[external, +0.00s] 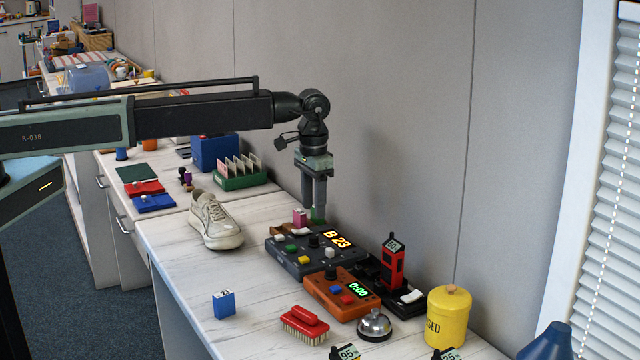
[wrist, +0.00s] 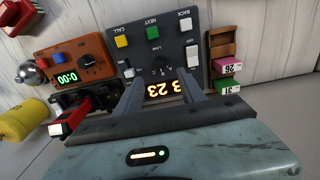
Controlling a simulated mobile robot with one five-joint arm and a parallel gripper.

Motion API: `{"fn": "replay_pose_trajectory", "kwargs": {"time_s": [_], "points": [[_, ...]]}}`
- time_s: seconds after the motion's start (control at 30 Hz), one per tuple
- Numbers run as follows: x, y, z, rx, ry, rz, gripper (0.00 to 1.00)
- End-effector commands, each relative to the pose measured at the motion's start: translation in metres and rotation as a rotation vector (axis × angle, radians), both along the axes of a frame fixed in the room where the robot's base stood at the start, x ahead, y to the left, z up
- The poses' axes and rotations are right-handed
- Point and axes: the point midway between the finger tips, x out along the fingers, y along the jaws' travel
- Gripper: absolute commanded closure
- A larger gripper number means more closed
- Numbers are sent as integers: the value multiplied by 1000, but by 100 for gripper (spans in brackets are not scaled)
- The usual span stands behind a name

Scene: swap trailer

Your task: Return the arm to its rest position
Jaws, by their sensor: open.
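My arm reaches in from the left in the external view, its long link roughly level and its wrist bent down. My gripper (external: 314,208) points down over the far end of the dark grey console (external: 290,262), near a pink block (external: 299,216) and a green block (external: 319,215). The jaws are open and nothing shows between them. The pink block (wrist: 229,66) and green block (wrist: 229,86) sit in a brown wooden rack (wrist: 222,40) beside the console.
On the counter are an orange timer (external: 340,292), red walkie-talkie (external: 392,265), bell (external: 374,325), yellow tin (external: 449,316), red brush (external: 304,325), blue block (external: 223,304) and shoe (external: 215,222). A wall stands close behind. The counter's front-left area is mostly clear.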

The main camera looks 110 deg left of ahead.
Motion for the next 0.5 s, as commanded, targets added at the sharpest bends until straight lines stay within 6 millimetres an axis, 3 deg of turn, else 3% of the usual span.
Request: {"fn": "replay_pose_trajectory", "kwargs": {"time_s": [0.37, 0.47, 0.5], "points": [[4, -7, -2, 0, 0, -11, 53], [25, -45, -2, 0, 0, -64, 53], [34, -72, -2, -1, -1, -99, 53]]}}
